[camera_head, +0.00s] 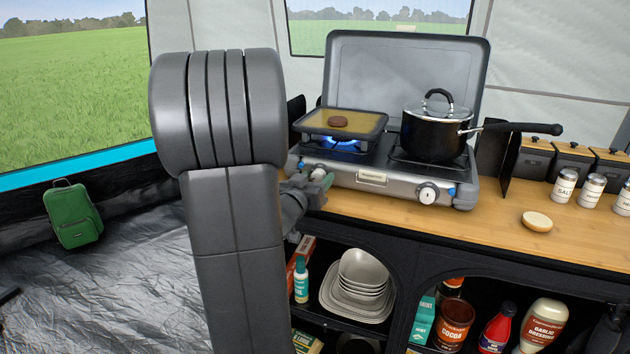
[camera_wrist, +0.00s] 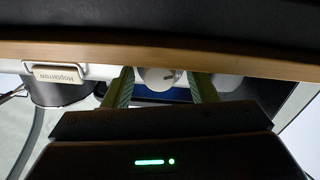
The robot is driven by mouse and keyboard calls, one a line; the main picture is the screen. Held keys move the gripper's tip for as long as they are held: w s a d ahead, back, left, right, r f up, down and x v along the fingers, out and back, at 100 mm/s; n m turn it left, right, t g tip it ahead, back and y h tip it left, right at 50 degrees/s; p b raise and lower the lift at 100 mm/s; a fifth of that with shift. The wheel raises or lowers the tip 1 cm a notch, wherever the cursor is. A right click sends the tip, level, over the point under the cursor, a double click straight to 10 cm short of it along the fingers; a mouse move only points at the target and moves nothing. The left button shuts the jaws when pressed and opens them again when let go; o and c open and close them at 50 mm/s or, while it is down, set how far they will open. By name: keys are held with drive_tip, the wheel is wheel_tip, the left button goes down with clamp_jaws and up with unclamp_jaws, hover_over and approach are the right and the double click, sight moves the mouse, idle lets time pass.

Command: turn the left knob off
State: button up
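The silver camping stove (camera_head: 350,176) stands on the wooden counter with a blue flame lit under its left burner. The left knob (camera_head: 318,169) is on the stove's front, partly hidden by my gripper (camera_head: 322,181) in the head view. In the wrist view, the left knob (camera_wrist: 158,78) shows as a pale disc between the two greenish fingers of my gripper (camera_wrist: 162,74). The fingers are apart, one on each side of it, with visible gaps, so the gripper is open. The right knob (camera_head: 428,194) is clear of my arm.
A square pan (camera_head: 352,121) with a brown patty sits over the lit left burner. A black lidded pot (camera_head: 432,138) stands on the right burner, its handle reaching right. The counter edge (camera_wrist: 230,62) crosses the wrist view close to the fingers. Shelves with dishes (camera_head: 362,282) are below.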

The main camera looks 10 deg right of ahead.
drive_tip(key=c, duration=0.9)
drive_tip(key=shift+m, duration=0.3)
drive_tip(key=m+b, duration=0.1)
drive_tip(key=m, duration=0.2)
drive_tip(key=shift+m+b, duration=0.4)
drive_tip(key=m+b, duration=0.2)
drive_tip(key=m, duration=0.2)
drive_tip(key=m+b, duration=0.3)
drive_tip(key=m, duration=0.3)
drive_tip(key=shift+y, duration=0.4)
drive_tip(key=m+b, duration=0.2)
drive_tip(key=m, duration=0.2)
drive_tip(key=shift+s+m+y+b, duration=0.1)
drive_tip(key=shift+m+y+b, duration=0.2)
drive_tip(key=shift+m+b, duration=0.85)
drive_tip(key=shift+r+m+p, duration=0.1)
drive_tip(key=shift+m+p, duration=0.2)
drive_tip(key=shift+m, duration=0.05)
